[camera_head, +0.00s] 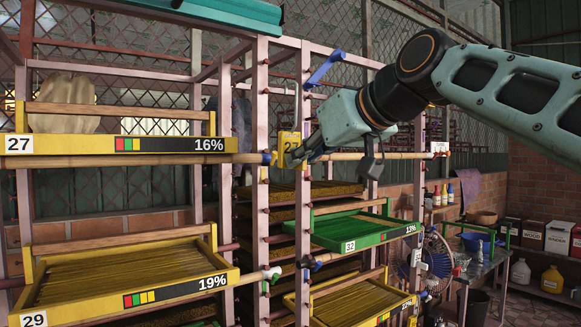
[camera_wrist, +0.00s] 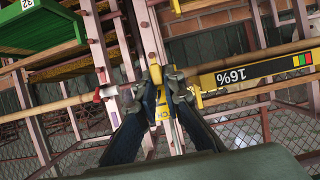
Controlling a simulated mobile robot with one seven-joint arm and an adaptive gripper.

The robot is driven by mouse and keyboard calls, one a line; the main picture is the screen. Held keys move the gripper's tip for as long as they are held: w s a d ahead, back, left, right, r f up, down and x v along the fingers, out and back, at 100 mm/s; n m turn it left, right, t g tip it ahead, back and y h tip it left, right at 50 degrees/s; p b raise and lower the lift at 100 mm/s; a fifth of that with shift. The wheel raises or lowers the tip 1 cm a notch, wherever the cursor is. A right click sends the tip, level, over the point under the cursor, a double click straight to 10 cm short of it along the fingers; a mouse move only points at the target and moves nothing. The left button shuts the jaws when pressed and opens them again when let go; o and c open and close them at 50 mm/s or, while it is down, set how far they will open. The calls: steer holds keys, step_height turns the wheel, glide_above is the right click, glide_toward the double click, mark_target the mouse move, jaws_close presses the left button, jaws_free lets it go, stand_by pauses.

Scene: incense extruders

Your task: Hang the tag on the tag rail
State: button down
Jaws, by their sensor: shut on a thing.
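My gripper (camera_head: 308,156) is shut on a small yellow tag (camera_head: 289,146) with dark markings, held in front of the pink rack posts. In the wrist view the tag (camera_wrist: 161,112) shows between the two fingers of my gripper (camera_wrist: 164,84), and the fingers hide part of it. The tag is close to the end of a bamboo pole (camera_head: 130,160); I cannot tell whether they touch. I cannot make out for sure which bar is the tag rail.
Yellow trays marked 27 (camera_head: 100,145) and 29 (camera_head: 130,283) stand at left. A green tray marked 32 (camera_head: 365,231) is at right. A blue bracket (camera_head: 325,68) juts from a post above my gripper. Pegs line the posts. A fan (camera_head: 430,262) stands behind, at right.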

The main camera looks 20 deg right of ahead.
steer(key=shift+s+r+p, duration=0.1)
steer(key=shift+r+p, duration=1.05)
steer(key=shift+r, duration=0.2)
steer(key=s+d+b, duration=0.2)
steer(key=s+d, duration=0.1)
steer(key=s, duration=0.5)
steer(key=shift+s, duration=0.3)
